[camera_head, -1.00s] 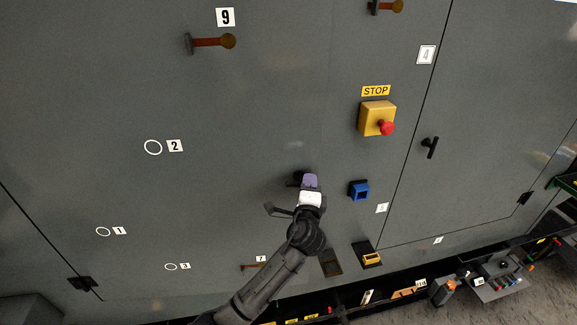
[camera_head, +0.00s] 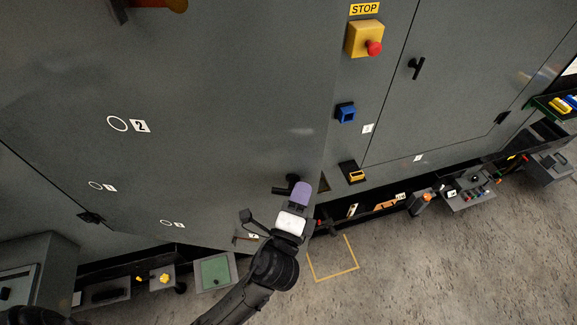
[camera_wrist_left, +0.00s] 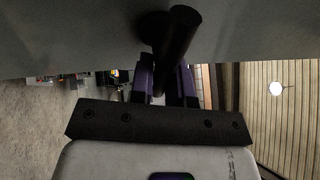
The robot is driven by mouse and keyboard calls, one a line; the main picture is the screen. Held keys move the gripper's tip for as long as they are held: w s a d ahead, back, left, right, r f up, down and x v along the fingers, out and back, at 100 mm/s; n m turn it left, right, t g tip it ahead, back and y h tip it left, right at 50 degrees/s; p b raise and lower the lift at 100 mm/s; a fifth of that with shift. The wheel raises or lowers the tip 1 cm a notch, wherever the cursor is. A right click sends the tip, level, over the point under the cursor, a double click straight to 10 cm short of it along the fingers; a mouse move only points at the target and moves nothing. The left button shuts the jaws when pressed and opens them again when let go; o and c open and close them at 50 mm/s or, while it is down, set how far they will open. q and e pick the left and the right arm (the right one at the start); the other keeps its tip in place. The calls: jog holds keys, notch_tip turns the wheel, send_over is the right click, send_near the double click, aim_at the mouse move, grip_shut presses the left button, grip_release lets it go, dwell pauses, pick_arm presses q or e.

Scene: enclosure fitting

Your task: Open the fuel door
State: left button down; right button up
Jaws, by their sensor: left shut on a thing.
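The fuel door appears to be the large grey panel (camera_head: 220,110) that fills the left and middle of the head view. Its lower right corner stands out from the enclosure, so it is partly open. A black handle (camera_head: 284,190) sits near that corner. My left gripper (camera_head: 299,192), with purple fingers, is shut on the handle. In the left wrist view the handle (camera_wrist_left: 178,35) stands out from the grey door (camera_wrist_left: 70,30) and passes between the two fingers, which hide part of it. My right gripper is not in view.
A yellow stop box (camera_head: 365,38) with a red button, a blue socket (camera_head: 346,112) and a yellow-black fitting (camera_head: 353,173) are on the fixed panel to the right. A control box (camera_head: 468,188) stands lower right. Floor (camera_head: 420,265) with a yellow outline is clear below.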

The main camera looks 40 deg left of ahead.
pick_arm(q)
jog(key=shift+v, duration=0.9)
jog(key=c, duration=1.1)
grip_release()
jog(key=shift+r, duration=0.1)
jog(key=b+v, duration=0.4)
jog(key=v, duration=0.9)
jog(key=shift+s, duration=0.35)
